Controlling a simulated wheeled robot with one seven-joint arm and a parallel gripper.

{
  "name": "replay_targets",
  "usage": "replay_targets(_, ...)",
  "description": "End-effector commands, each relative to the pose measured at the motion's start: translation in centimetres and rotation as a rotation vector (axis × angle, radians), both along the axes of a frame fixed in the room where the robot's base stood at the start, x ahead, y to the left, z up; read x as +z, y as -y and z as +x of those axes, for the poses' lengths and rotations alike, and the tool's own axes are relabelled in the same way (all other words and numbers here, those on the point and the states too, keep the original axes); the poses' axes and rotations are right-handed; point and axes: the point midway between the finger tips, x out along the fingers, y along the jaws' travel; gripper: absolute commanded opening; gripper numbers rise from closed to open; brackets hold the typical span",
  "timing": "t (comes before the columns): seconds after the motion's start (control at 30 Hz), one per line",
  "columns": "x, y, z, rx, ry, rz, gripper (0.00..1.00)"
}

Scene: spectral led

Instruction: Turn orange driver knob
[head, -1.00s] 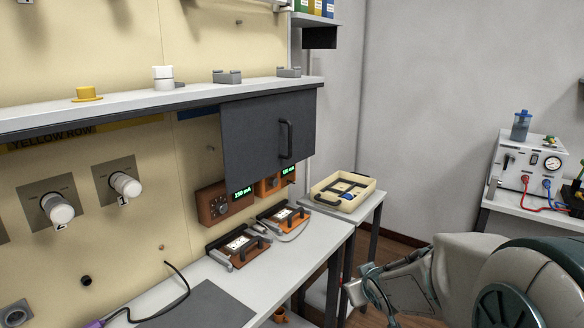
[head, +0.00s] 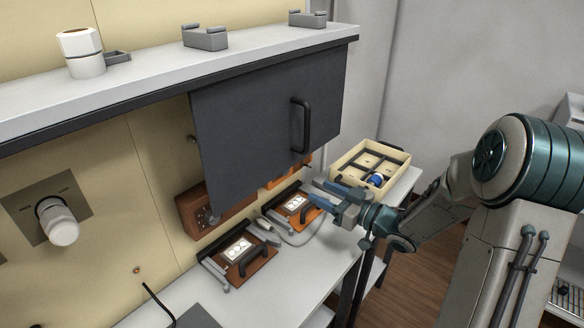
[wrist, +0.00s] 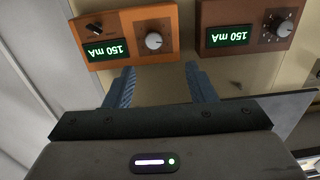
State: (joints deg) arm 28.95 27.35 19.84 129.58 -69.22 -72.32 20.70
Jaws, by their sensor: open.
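The orange driver box (head: 290,172) is on the yellow wall under the shelf in the head view, mostly hidden by the dark hanging door. In the wrist view, where the picture is upside down, the orange driver (wrist: 130,32) shows whole, with a green display reading 150 mA, a small dark switch and a round silver knob (wrist: 154,41). My gripper (wrist: 160,82) is open and empty, its two blue fingers pointing toward the orange driver, with the knob ahead between them and apart from them. My gripper (head: 335,192) also shows in the head view, right of the driver.
A brown driver (wrist: 252,28), also reading 150 mA, is beside the orange one. The dark door (head: 265,125) hangs in front of both in the head view. Below, the bench holds two fixtures (head: 238,255) with cables. A cream tray (head: 368,160) stands behind my gripper.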

Motion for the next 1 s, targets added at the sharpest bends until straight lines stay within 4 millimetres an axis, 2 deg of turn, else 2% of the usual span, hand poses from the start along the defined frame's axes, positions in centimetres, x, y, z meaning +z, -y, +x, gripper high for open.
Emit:
replay_targets(0.17, 0.0, -1.6, 2.2, -0.018, -0.002, -0.001, 0.50)
replay_targets(0.4, 0.0, -5.7, 5.4, -0.018, -0.002, -0.001, 0.50)
replay_targets(0.6, 0.0, -8.0, 7.2, -0.020, -0.002, -0.003, 0.50)
replay_targets(0.77, -0.1, -8.8, 7.8, -0.020, -0.002, -0.003, 0.50)
replay_targets(1.0, -0.1, -8.9, 7.9, -0.020, -0.003, -0.004, 0.50)
